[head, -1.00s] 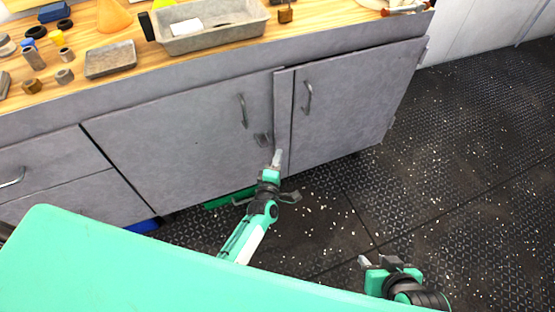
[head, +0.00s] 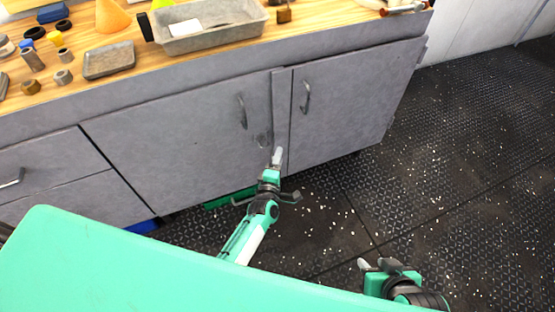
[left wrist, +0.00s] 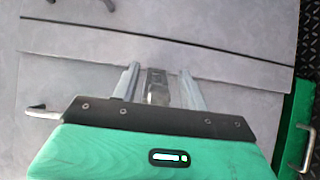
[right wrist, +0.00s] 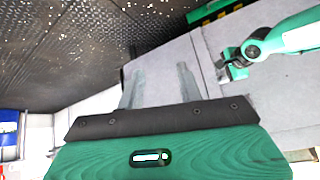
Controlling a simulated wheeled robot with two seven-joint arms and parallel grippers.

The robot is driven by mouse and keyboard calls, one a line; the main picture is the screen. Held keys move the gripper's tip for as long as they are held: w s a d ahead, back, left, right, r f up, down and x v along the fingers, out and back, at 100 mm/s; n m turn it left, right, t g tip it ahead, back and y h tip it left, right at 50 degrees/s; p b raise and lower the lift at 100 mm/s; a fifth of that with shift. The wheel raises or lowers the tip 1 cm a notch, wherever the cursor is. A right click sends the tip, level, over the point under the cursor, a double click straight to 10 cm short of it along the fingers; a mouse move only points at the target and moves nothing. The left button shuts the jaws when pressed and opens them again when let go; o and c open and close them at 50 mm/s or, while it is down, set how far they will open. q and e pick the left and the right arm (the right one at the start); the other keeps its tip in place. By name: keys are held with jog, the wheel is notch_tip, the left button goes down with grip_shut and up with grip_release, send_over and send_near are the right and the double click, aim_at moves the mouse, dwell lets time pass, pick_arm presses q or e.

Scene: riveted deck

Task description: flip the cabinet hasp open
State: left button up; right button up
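The grey cabinet (head: 180,130) has two doors with a narrow upright strip between them. The small metal hasp (head: 264,140) is on the left door beside that strip, below the door handle; its exact pose is hard to make out in the head view. My left gripper (head: 277,157) is just below and right of the hasp, close to the door front. In the left wrist view a metal hasp part (left wrist: 157,86) shows between the two spread fingers, with gaps on both sides. My right gripper (head: 371,264) is open and empty, away from the cabinet over the floor.
Door handles stand out on the left door (head: 242,111) and the right door (head: 306,97). The wooden worktop above holds a grey tray (head: 212,27), an orange cone (head: 112,17) and several small parts. The dark floor (head: 450,150) at right is clear.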

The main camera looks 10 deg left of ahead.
pick_arm(q)
jog(key=shift+s+a, duration=0.1)
pick_arm(e)
jog(key=shift+w+r, duration=0.2)
jog(key=shift+w, duration=0.05)
pick_arm(q)
jog(key=s+p, duration=0.1)
jog(key=s, duration=1.2)
jog(key=shift+s, duration=0.35)
pick_arm(e)
jog(key=s+d+g, duration=0.1)
jog(key=s+d+g+h, duration=0.1)
jog(key=d, duration=0.1)
jog(key=shift+s+r, duration=0.2)
jog(key=shift+r, duration=0.15)
